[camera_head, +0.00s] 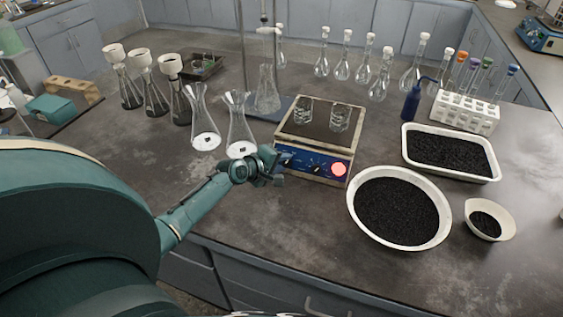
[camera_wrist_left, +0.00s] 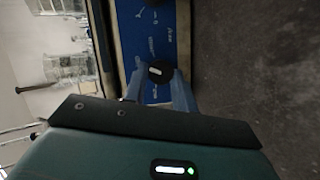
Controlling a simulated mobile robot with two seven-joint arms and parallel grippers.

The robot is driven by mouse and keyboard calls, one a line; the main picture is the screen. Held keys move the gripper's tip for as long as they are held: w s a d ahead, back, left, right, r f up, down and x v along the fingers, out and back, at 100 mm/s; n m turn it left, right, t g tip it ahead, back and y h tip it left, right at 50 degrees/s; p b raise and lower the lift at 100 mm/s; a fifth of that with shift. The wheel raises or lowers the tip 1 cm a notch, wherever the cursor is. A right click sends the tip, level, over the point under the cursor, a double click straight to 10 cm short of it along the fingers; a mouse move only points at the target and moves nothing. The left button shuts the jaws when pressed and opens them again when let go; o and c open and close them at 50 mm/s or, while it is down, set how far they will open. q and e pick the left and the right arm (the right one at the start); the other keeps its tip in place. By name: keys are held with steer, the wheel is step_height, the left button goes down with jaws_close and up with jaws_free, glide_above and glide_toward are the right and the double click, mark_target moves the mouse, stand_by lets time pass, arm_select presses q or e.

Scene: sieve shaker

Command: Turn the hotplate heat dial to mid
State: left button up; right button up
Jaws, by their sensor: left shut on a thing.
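The hotplate (camera_head: 322,128) has a dark top and a blue front panel with black dials and a glowing red light at its right end. My left gripper (camera_head: 276,168) is at the left end of this panel. In the left wrist view, its two fingers (camera_wrist_left: 160,92) are shut on a black dial (camera_wrist_left: 158,71) with a short white mark. The mark lies nearly across the picture. A second dial (camera_wrist_left: 151,2) shows at the top edge of that view, untouched. The panel lettering is too small to read. My right gripper is not in view.
Two beakers (camera_head: 339,118) stand on the hotplate. Conical flasks (camera_head: 240,125) stand close left of the gripper. A round bowl of black grains (camera_head: 356,220) and a white tray (camera_head: 487,176) lie to the right. The bench in front of the hotplate is clear.

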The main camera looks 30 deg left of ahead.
arm_select(q)
steer(key=o, duration=1)
steer(key=shift+s, duration=0.1)
steer(key=v, duration=1.3)
